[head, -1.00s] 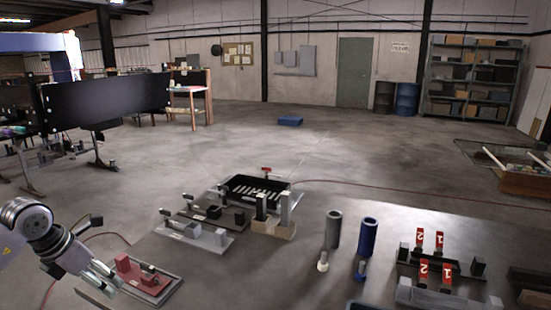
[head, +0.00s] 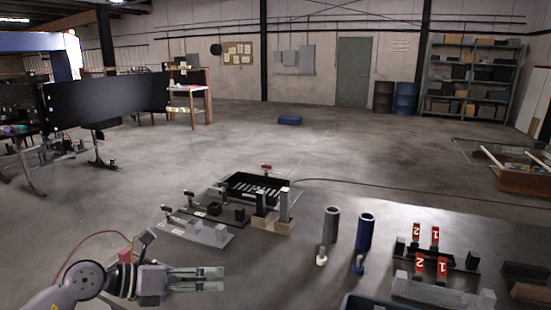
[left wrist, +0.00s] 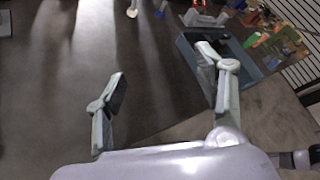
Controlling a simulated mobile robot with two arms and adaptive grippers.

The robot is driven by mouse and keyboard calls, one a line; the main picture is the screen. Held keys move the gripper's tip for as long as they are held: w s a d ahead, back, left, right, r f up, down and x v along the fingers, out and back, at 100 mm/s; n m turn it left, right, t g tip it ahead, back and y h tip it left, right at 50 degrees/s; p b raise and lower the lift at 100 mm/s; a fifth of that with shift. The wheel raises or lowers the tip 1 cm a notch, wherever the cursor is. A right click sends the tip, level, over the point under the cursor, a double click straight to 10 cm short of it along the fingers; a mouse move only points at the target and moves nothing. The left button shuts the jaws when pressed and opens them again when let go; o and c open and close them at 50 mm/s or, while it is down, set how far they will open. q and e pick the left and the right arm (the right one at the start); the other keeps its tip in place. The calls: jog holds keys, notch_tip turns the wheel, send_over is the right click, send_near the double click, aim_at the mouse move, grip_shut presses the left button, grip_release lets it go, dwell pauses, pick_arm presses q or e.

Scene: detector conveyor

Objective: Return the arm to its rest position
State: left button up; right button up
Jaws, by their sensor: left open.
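My left arm comes in from the lower left in the head view. Its gripper (head: 222,278) points right, low over the front of the table. In the left wrist view its two fingers (left wrist: 163,66) stand wide apart with nothing held between them. Bare dark surface shows between the fingers. The red fixture (head: 125,257) at the front left is largely hidden behind my arm and gripper. My right gripper is not in view.
Grey clamp fixtures (head: 207,232) stand behind the gripper. A grey cylinder (head: 332,228) and a blue cylinder (head: 365,231) stand to its right. Red tags numbered 1 and 2 (head: 420,262) stand farther right. A blue bin (head: 372,302) shows at the bottom edge.

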pick_arm(q)
jog(key=s+d+r+n+t+h, duration=0.2)
jog(key=d+r+n+t+h, duration=0.25)
jog(key=r+n+t, duration=0.35)
jog(key=a+f+n+t+y, duration=0.4)
jog(key=a+f+n+y, duration=0.55)
jog(key=n+y, duration=0.85)
jog(key=s+a+f+n+g, duration=0.45)
jog(key=s+f+n, duration=0.3)
jog(key=f, duration=0.25)
jog(key=s+d+f+n+g+h, duration=0.1)
jog(key=s+d+f+n+g, duration=0.15)
jog(key=s+f+g, duration=0.6)
jog(key=s+d+f+n+g+h, duration=0.1)
jog(key=s+d+f+n+g, duration=0.2)
jog(key=s, duration=1)
jog(key=s+a+f+x, duration=0.1)
jog(key=s+x, duration=0.2)
jog(key=x, duration=1)
jog(key=s+a+x, duration=0.1)
jog(key=s+x, duration=0.2)
jog(key=x, duration=0.9)
jog(key=s+a+f+g, duration=0.1)
jog(key=s+a+f, duration=0.2)
jog(key=s+f, duration=1.4)
jog(key=shift+f+m+g, duration=0.3)
jog(key=shift+f+m, duration=0.1)
